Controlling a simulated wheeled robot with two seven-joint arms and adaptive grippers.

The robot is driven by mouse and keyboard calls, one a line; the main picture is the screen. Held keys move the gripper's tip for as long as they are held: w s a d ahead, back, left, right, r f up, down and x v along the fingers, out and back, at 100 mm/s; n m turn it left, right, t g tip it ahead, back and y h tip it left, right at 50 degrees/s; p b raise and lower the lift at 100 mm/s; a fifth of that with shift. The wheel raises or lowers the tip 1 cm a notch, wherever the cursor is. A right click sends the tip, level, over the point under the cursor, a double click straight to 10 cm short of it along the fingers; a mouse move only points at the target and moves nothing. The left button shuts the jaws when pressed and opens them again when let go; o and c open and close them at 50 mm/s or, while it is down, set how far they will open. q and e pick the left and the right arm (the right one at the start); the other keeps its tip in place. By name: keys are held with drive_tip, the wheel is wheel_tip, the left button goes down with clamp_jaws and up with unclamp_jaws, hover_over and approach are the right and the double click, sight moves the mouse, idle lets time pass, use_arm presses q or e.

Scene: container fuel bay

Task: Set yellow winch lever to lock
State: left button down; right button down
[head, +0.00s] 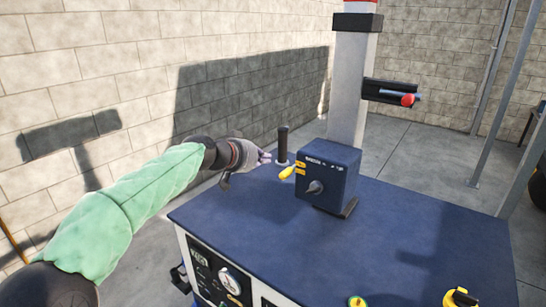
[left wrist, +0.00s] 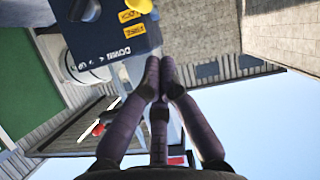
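The yellow winch lever (head: 287,172) sticks out from the left side of the blue winch box (head: 335,178), its knob pointing left and slightly down. Two small yellow labels sit beside it on the box. In the left wrist view the yellow knob (left wrist: 140,5) shows at the top edge, cut off, beside the labels (left wrist: 134,30) reading LOCK and FREE. My left gripper (head: 265,157) is just left of the lever and apart from it. Its fingers (left wrist: 159,72) are drawn together at the tips with nothing between them. My right gripper is not in view.
A dark upright handle (head: 283,146) stands just behind my left gripper. A pale mast (head: 348,90) rises behind the winch box and carries a red-tipped black part (head: 400,97). The blue cabinet top (head: 400,230) is mostly clear, with yellow knobs (head: 357,301) at its front.

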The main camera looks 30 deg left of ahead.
use_arm(q)
drive_tip(key=shift+s+a+r, duration=0.15)
drive_tip(key=shift+s+r, duration=0.05)
drive_tip(key=shift+s, duration=0.7)
drive_tip(key=shift+s+a+r, duration=0.15)
drive_tip(key=shift+s, duration=0.7)
